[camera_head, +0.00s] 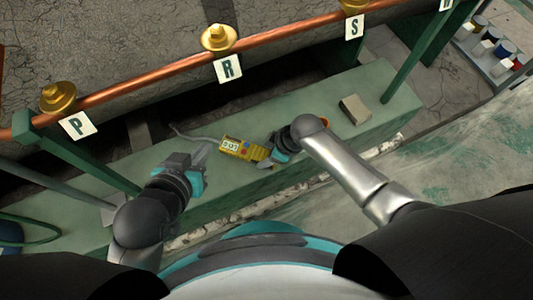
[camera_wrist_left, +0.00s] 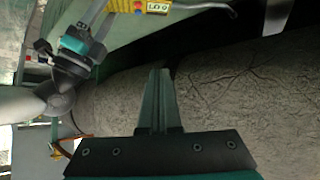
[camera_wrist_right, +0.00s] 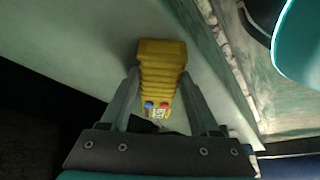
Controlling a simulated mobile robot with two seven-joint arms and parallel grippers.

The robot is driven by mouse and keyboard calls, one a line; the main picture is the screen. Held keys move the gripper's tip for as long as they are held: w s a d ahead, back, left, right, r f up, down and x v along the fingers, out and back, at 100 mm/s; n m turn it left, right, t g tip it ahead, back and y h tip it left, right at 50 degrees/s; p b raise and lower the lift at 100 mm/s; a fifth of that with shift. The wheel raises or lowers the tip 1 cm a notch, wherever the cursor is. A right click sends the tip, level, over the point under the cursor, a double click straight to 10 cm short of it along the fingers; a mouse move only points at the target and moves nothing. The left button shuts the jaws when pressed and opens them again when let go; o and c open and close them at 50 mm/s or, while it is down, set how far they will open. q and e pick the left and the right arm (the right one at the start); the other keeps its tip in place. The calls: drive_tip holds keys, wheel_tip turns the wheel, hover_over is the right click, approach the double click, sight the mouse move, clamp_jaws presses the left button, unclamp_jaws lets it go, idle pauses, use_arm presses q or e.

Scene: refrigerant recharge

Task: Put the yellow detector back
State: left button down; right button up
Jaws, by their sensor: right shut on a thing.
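The yellow detector (camera_head: 240,148) has a small display and red and blue buttons. It is over the green bench (camera_head: 300,112), and I cannot tell if it touches it. My right gripper (camera_head: 266,156) is shut on the detector, whose ribbed body sits between the fingers in the right wrist view (camera_wrist_right: 160,75). A grey probe or hose runs from its display end to the left. My left gripper (camera_head: 203,153) is left of the detector, with fingers together and empty. The left wrist view shows those fingers (camera_wrist_left: 158,100) and the detector (camera_wrist_left: 140,6) at the top edge.
A copper pipe (camera_head: 155,74) with brass fittings and cards P (camera_head: 77,126), R (camera_head: 229,69) and S (camera_head: 354,27) runs behind the bench. A beige block (camera_head: 355,109) sits on the bench's right part. A rack with small canisters (camera_head: 490,48) stands at far right.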

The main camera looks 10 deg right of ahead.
use_arm(q)
drive_tip(key=shift+w+d+r+t+h, duration=0.15)
drive_tip(key=shift+w+d+t+h, duration=0.15)
drive_tip(key=shift+d+t, duration=0.25)
use_arm(e)
drive_tip(key=shift+w+a+f, duration=0.1)
drive_tip(key=shift+w, duration=0.05)
drive_tip(key=shift+f, duration=0.15)
drive_tip(key=o, duration=1.3)
